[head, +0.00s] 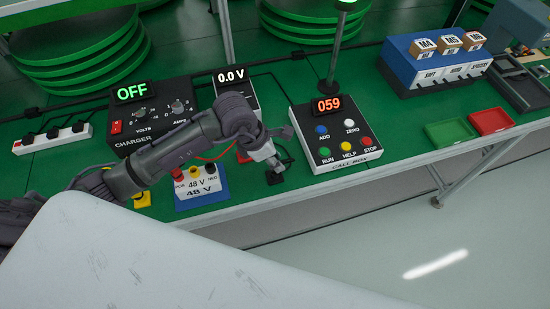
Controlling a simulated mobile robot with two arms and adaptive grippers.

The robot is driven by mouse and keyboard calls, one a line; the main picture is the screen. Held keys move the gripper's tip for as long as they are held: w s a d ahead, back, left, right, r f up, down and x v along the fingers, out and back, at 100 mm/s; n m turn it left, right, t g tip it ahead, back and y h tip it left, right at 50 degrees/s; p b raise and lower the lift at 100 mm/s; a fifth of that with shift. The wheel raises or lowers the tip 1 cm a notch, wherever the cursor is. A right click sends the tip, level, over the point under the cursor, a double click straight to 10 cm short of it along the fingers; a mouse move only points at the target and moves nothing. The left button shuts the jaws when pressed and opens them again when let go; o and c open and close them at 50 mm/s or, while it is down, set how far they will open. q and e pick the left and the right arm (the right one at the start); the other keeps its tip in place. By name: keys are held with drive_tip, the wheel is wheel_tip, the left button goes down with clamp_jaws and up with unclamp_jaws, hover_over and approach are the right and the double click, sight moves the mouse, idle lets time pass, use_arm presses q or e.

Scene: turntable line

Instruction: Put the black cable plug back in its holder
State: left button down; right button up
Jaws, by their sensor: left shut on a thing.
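My left gripper (274,164) reaches in from the left over the green bench and points down. It is shut on the black cable plug, which is small, dark and mostly hidden by the fingers. A black holder (275,178) sits on the bench just below the fingertips, near the front edge. Whether the plug touches the holder cannot be told. A dark cable (289,158) shows just right of the fingers. My right gripper is not in view.
The call box (325,157) reading 059 stands close right of my gripper. Left are the 48 V battery (197,184), a red holder (243,155) and a yellow holder (142,200). The charger (150,117) reads OFF; a meter (235,88) reads 0.0 V. Green (449,134) and red trays (491,121) lie right.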

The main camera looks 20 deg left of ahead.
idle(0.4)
use_arm(q)
drive_tip(key=shift+f, duration=0.1)
drive_tip(key=shift+b, duration=0.45)
idle(0.4)
drive_tip(key=shift+f, duration=0.1)
idle(0.4)
drive_tip(key=shift+f+b, duration=0.85)
drive_tip(key=shift+b, duration=0.15)
idle(0.5)
idle(0.7)
idle(0.4)
drive_tip(key=c, duration=0.8)
unclamp_jaws()
